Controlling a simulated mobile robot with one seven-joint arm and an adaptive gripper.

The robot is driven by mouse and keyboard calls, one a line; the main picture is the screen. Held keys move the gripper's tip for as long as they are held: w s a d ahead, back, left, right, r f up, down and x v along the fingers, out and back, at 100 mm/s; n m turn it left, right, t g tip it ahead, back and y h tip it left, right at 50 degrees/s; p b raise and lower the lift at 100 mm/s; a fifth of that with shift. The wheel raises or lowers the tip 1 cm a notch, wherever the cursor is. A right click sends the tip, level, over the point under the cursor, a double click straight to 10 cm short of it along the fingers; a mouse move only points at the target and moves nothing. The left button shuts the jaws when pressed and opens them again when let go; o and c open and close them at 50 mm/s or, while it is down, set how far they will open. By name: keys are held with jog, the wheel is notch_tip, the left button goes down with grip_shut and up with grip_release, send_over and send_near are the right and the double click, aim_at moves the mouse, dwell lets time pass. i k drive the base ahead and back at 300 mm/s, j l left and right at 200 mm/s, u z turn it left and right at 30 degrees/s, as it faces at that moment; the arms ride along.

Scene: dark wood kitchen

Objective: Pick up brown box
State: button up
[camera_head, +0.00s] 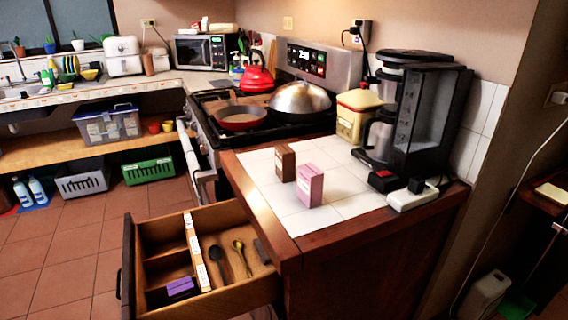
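A small brown box (285,163) stands upright on the white tiled counter (345,195), near its left side. A pink box (310,186) stands just in front of it and to the right, very close. It covers a little of the brown box's lower right edge or nearly touches it; I cannot tell which. My gripper does not show in this view.
An open drawer (205,292) with spoons and a purple box (180,287) juts out below the counter's left edge. A coffee maker (420,115), a yellow canister (357,115) and a power strip (412,196) stand behind and right. The stove holds a red pan (241,118).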

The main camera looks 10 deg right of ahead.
aim_at(285, 156)
jog(key=j+z, duration=0.3)
jog(key=j, duration=0.35)
jog(key=j+z, duration=0.35)
jog(key=j, duration=0.3)
jog(key=j+z, duration=0.3)
jog(key=j, duration=0.35)
jog(key=k, duration=0.05)
